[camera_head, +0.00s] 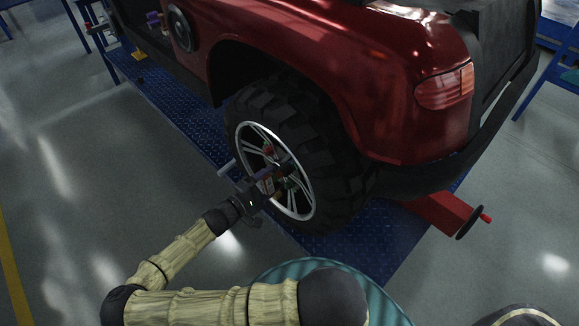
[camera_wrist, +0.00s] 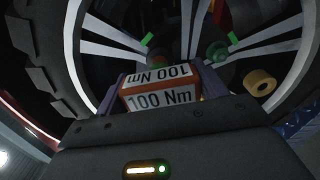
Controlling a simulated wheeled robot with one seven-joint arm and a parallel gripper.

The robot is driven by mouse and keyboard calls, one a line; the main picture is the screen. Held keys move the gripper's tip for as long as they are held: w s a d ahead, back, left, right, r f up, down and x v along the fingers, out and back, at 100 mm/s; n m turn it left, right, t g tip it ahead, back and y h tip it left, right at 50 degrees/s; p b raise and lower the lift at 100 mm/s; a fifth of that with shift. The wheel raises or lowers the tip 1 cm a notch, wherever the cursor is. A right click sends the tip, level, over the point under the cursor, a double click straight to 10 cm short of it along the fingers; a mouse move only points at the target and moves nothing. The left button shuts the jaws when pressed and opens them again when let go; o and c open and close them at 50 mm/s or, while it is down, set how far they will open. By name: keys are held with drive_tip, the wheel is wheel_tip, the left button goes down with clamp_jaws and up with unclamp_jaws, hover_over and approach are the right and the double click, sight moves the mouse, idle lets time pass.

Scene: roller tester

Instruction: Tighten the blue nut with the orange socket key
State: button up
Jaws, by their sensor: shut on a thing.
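My gripper (camera_head: 264,184) is at the wheel's hub side, in front of the silver rim. In the wrist view its purple fingers (camera_wrist: 160,86) are shut on the orange socket key (camera_wrist: 160,97), a block with white "100 Nm" labels. The key's far end points toward the wheel and is hidden by its own body. Green nuts or marks (camera_wrist: 215,52) show near the hub beyond the key. A yellow-tan hollow cylinder (camera_wrist: 260,82) is to the key's right. I cannot make out the blue nut; whether the key sits on a nut cannot be told.
The black tyre (camera_head: 325,170) and silver rim (camera_head: 246,135) belong to a red vehicle (camera_head: 320,60) on a blue patterned platform (camera_head: 345,252). A red part with a handwheel (camera_head: 470,222) projects at the right. Grey floor is clear at the left.

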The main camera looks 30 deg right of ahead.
drive_tip(key=shift+s+a, duration=0.25)
drive_tip(key=shift+a, duration=0.95)
drive_tip(key=shift+s+a, duration=0.2)
drive_tip(key=shift+a, duration=0.8)
drive_tip(key=shift+s+a, duration=0.2)
drive_tip(key=shift+a, duration=0.8)
drive_tip(key=shift+d+r+n+p, duration=0.1)
drive_tip(key=shift+r+n+p, duration=0.15)
drive_tip(key=shift+n+p, duration=0.7)
drive_tip(key=shift+n, duration=0.75)
drive_tip(key=shift+n+p, duration=0.6)
drive_tip(key=shift+n, duration=0.2)
drive_tip(key=shift+f+n, duration=0.25)
drive_tip(key=shift+n, duration=0.35)
